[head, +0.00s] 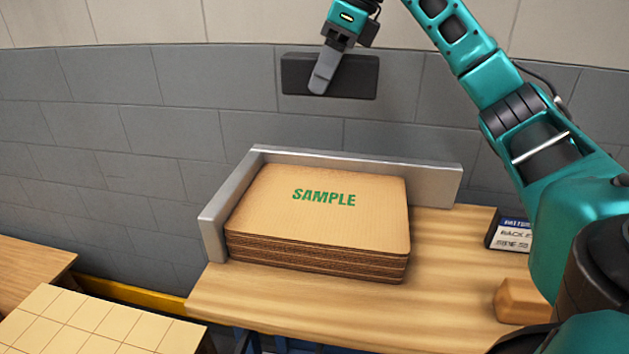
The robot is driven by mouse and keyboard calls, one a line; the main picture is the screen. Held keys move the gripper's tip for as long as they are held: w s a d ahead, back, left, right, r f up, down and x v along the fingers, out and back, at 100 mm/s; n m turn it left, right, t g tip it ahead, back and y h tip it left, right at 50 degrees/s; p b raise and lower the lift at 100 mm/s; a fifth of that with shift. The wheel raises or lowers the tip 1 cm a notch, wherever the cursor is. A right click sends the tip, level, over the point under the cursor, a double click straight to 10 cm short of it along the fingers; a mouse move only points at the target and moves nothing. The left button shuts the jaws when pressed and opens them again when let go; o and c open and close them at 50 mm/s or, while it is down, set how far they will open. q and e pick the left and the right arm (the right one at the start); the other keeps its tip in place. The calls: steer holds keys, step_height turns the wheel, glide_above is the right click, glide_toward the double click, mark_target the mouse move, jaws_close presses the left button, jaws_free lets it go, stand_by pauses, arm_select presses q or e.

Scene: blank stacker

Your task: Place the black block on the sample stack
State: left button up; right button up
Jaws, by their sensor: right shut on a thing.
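The black block (355,78) is a dark, flat rectangular piece in the upper middle of the head view. My right gripper (322,82) is shut on it and holds it in the air, above and behind the stack as seen in the picture. One grey finger shows in front of the block; the other finger is hidden. The sample stack (300,225) is a pile of brown cardboard sheets with green "SAMPLE" lettering on top. It lies on the wooden table, and its top is bare. My left gripper is not in view.
A grey metal corner fence (430,183) runs along the stack's back and left sides. A labelled dark box (510,232) and a small wooden block (520,302) sit at the table's right. A tiled light surface (90,325) lies at lower left. Bare table (440,290) shows right of the stack.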

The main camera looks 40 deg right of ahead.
step_height(320, 180, down, 12)
steer(key=b, duration=0.3)
steer(key=shift+s+d+f, duration=0.1)
steer(key=shift+f, duration=0.7)
step_height(320, 180, down, 4)
steer(key=shift+r+b, duration=0.25)
steer(key=shift+b, duration=0.2)
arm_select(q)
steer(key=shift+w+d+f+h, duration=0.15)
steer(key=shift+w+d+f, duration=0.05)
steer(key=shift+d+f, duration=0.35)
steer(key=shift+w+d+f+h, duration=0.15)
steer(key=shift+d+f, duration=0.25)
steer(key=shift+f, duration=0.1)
arm_select(e)
steer(key=shift+f, duration=0.25)
steer(key=shift+f, duration=0.1)
steer(key=o, duration=1.4)
